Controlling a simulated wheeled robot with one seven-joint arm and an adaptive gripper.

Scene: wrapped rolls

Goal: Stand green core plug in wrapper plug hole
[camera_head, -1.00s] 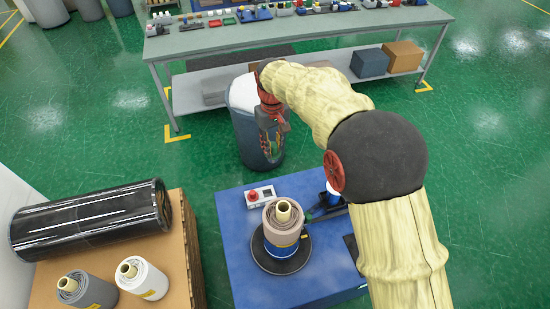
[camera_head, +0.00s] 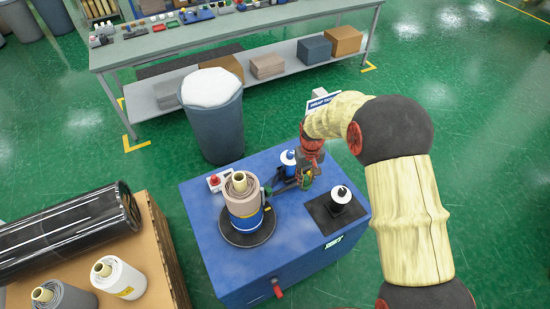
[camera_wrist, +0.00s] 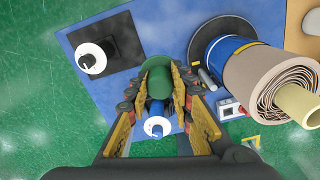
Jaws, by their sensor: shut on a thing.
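My gripper (camera_wrist: 160,115) is shut on the green core plug (camera_wrist: 181,78), which shows between its yellow-padded fingers in the wrist view. In the head view my gripper (camera_head: 304,182) is over the blue wrapper (camera_head: 210,262), right of the wrapped roll. A blue spool with a white top (camera_wrist: 157,127) shows between the fingers, below the plug; it also shows in the head view (camera_head: 287,158). I cannot make out the plug hole in either view. The plug's lower end is hidden.
A brown roll (camera_head: 241,192) with a pale core stands on the black turntable (camera_head: 232,236). A red-button box (camera_head: 219,181) is near the roll. A grey bin (camera_head: 214,120) stands behind the wrapper.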

